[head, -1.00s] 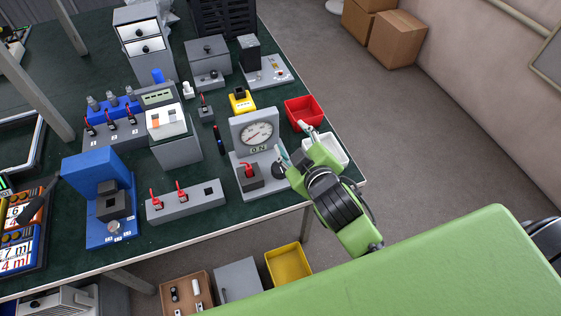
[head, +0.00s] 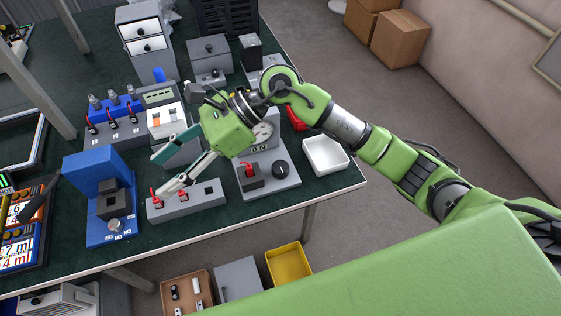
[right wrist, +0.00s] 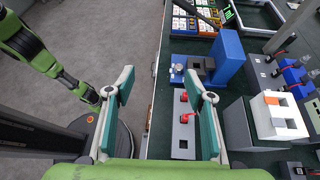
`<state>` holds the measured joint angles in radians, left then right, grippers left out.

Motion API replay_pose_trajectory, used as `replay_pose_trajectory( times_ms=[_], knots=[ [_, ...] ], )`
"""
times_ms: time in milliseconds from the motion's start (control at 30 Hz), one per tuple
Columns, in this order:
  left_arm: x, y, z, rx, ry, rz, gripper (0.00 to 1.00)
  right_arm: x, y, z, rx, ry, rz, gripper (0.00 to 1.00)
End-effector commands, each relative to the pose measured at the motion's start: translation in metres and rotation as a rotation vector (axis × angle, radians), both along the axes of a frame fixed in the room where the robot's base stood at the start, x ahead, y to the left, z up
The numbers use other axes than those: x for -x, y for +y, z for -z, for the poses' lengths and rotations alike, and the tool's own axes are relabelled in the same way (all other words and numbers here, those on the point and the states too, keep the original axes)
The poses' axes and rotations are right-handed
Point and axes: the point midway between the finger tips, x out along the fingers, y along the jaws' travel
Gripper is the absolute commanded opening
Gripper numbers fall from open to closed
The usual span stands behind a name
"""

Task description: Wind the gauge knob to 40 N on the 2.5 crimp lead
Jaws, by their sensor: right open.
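The black gauge knob (head: 280,168) is on the base, right of a dark clamp block that holds a red-topped crimp lead (head: 249,170). My right gripper (head: 164,173) is open and empty, left of the gauge, over the grey holder (head: 210,199) with two red-topped leads. In the right wrist view, that holder (right wrist: 182,150) and its red leads (right wrist: 184,108) show between the fingers. My left gripper does not show.
A blue press-like fixture (head: 92,175) stands left of the holder. A white tray (head: 326,155) lies right of the gauge, with a partly hidden red tray behind. The table's front edge is close.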

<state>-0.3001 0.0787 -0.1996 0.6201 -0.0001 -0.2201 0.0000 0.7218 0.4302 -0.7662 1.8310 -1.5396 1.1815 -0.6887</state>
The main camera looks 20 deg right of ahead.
Motion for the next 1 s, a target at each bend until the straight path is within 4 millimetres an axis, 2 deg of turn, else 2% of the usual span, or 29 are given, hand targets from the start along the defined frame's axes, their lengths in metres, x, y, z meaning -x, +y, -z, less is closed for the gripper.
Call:
replay_pose_trajectory(
  times_ms=[33, 100, 167, 200, 300, 433, 533, 667, 767, 1000],
  knots=[
    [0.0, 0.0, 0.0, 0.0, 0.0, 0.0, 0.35, -0.01, -0.021, 0.019, 0.14, -0.07, -0.036, 0.49],
    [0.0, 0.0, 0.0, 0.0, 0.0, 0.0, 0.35, -0.024, -0.057, 0.044, 0.336, -0.145, -0.086, 0.49],
    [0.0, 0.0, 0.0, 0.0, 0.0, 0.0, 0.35, -0.038, -0.092, 0.058, 0.5, -0.193, -0.119, 0.49],
    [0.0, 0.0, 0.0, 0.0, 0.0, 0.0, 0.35, -0.046, -0.116, 0.063, 0.602, -0.217, -0.137, 0.49],
    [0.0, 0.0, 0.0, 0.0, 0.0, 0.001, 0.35, -0.064, -0.171, 0.067, 0.82, -0.248, -0.165, 0.49],
    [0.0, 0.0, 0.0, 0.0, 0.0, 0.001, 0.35, -0.076, -0.219, 0.061, 1.001, -0.254, -0.18, 0.49],
    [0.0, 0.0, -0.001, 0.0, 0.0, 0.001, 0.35, -0.079, -0.236, 0.058, 1.064, -0.25, -0.183, 0.49],
    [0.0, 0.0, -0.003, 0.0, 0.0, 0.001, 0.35, -0.079, -0.24, 0.065, 1.078, -0.245, -0.187, 0.49],
    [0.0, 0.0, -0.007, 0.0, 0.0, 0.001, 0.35, -0.078, -0.24, 0.08, 1.078, -0.242, -0.187, 0.49],
    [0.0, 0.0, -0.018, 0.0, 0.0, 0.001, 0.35, -0.077, -0.239, 0.131, 1.075, -0.241, -0.188, 0.49]
  ],
)
